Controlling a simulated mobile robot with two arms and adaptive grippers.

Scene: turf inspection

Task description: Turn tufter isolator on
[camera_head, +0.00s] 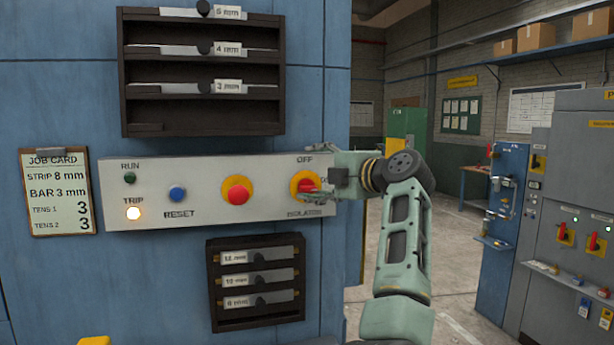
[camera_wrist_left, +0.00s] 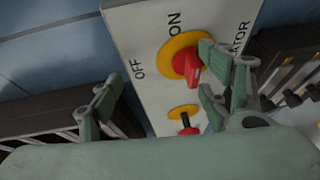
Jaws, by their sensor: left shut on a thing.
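The isolator (camera_head: 306,184), a red handle on a yellow disc, sits at the right end of the grey control panel (camera_head: 205,205). "OFF" is printed above it, and the label to its right is mostly covered by my gripper. In the left wrist view, the isolator's red handle (camera_wrist_left: 187,66) lies by the right-hand fingers, with "OFF" and "ON" readable. My left gripper (camera_head: 322,185) is at the isolator and shut on its handle. The exact handle angle is hard to tell. My right gripper is not in view.
A red button on yellow (camera_head: 237,190), a blue reset button (camera_head: 177,194), a dark run lamp (camera_head: 130,179) and a lit trip lamp (camera_head: 133,213) share the panel. Bar racks (camera_head: 128,70) are above and below (camera_head: 213,290). Floor at right is open.

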